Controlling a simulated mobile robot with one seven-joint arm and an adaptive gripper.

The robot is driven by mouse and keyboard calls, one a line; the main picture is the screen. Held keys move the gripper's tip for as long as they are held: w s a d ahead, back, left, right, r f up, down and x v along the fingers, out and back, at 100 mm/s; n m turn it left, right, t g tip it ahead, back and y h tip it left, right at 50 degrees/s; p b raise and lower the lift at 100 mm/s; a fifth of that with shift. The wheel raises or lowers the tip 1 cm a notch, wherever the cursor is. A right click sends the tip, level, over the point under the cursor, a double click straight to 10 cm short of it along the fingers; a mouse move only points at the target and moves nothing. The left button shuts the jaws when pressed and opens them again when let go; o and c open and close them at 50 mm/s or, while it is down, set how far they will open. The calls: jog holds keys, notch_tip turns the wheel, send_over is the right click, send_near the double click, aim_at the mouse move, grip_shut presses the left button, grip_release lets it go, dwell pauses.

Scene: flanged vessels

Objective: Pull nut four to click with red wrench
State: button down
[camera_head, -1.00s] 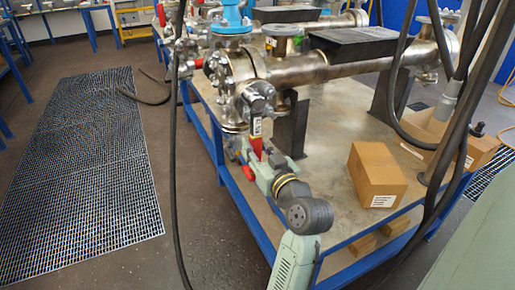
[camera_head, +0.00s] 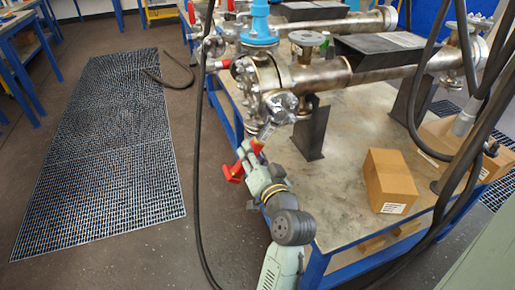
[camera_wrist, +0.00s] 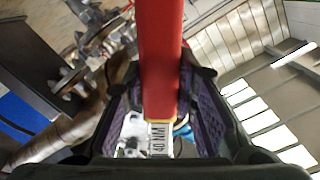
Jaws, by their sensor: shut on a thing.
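The red wrench (camera_head: 234,171) is in my gripper (camera_head: 254,164), at the near left corner of the table. In the wrist view the red wrench handle (camera_wrist: 160,60) runs between the two dark fingers of my gripper (camera_wrist: 158,125), and a white label reading "40 NM" shows on it. In the head view the wrench's upper part slants up towards the small near flange (camera_head: 281,106) of the steel vessel (camera_head: 318,75). I cannot tell whether its head touches a nut. Nut four cannot be singled out among the bolts.
A cardboard box (camera_head: 390,181) stands on the table (camera_head: 345,160), right of my arm. Black hoses (camera_head: 198,130) hang at left and right. A floor grating (camera_head: 105,150) lies on the left.

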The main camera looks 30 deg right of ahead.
jog(key=shift+b+v, duration=0.35)
jog(key=shift+v, duration=2.15)
